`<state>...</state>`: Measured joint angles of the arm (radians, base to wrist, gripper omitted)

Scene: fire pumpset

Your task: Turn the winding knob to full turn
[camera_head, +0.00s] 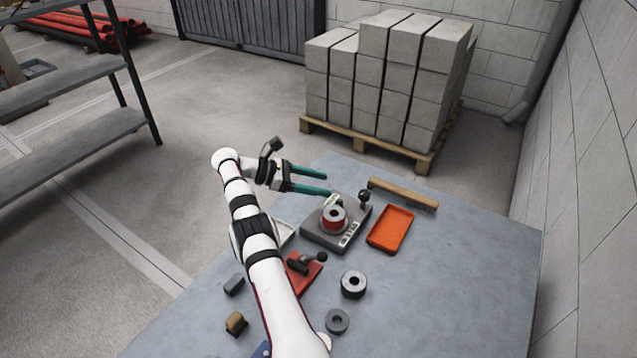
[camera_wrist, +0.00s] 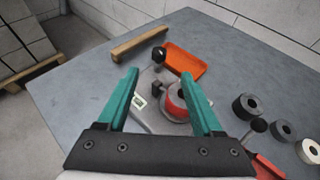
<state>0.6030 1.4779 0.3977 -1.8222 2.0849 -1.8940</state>
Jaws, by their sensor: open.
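A grey winding device (camera_head: 318,238) with a labelled base sits on the blue-grey table. It carries a red-and-grey spool (camera_head: 333,218) and, at its far right corner, a black ball knob (camera_head: 364,195). In the wrist view the knob (camera_wrist: 159,54) shows just beyond and between my fingertips, and the spool (camera_wrist: 177,103) lies nearer, partly behind the right finger. My gripper (camera_head: 328,184), with two teal fingers, is open and empty. It is above and to the left of the knob in the head view, apart from it. It also shows in the wrist view (camera_wrist: 161,74).
An orange tray (camera_head: 391,229) and a wooden-handled bar (camera_head: 403,194) lie right of and behind the device. A red fixture (camera_head: 303,273) with a black knob, dark rings (camera_head: 354,284) and small blocks (camera_head: 236,323) lie nearer. The table's right side is clear.

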